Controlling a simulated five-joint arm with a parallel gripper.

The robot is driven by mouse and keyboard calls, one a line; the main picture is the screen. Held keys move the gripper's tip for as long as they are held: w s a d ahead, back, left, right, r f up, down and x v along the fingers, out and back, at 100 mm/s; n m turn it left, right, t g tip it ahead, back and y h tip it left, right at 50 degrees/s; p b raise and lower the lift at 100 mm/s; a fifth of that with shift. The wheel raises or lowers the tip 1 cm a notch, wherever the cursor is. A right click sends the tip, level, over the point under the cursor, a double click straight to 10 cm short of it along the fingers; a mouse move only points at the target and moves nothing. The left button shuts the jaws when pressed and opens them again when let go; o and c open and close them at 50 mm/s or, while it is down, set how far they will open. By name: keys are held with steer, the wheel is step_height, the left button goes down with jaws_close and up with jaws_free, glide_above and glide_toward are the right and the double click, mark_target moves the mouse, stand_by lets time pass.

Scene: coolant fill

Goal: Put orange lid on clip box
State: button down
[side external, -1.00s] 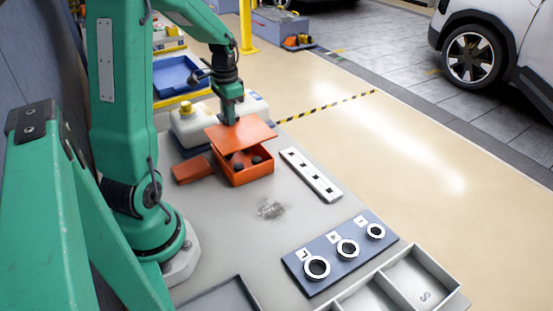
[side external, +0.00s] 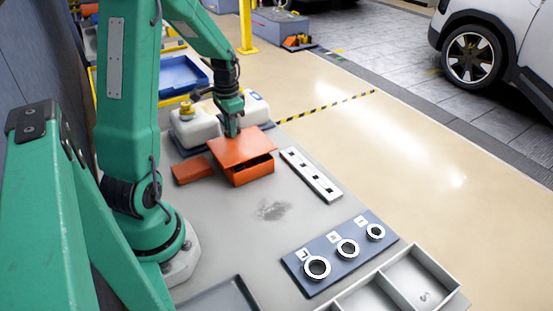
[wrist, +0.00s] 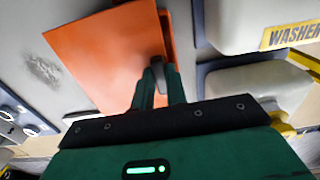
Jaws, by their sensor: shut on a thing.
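The orange lid (side external: 239,147) is a flat plate lying over the top of the orange clip box (side external: 252,175). A dark gap shows between lid and box at the front right, so the lid looks a little raised or tilted there. My gripper (side external: 231,134) is above the lid's back part, shut on a grip on the lid that the fingers mostly hide. In the wrist view the lid (wrist: 110,50) lies beyond my fingers (wrist: 158,75), which close on a dark upright piece. The inside of the box is hidden by the lid.
A small orange block (side external: 192,171) lies left of the box. White jugs (side external: 195,125) stand behind it. A white slotted strip (side external: 311,174) lies to the right. A blue plate with rings (side external: 340,252) and a grey divided tray (side external: 410,280) are in front. The bench middle is clear.

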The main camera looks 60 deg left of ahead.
steer(key=shift+f, duration=0.5)
steer(key=c, duration=1.4)
jaws_free()
steer(key=shift+r, duration=0.15)
step_height(320, 180, up, 13)
steer(key=s+d+r+t, duration=0.2)
steer(key=s+d, duration=0.1)
steer(key=d, duration=0.9)
steer(key=s+d+r+t, duration=0.3)
steer(key=s+d, duration=0.1)
steer(key=d, duration=0.8)
steer(key=shift+d+t, duration=0.25)
steer(key=shift+t, duration=0.05)
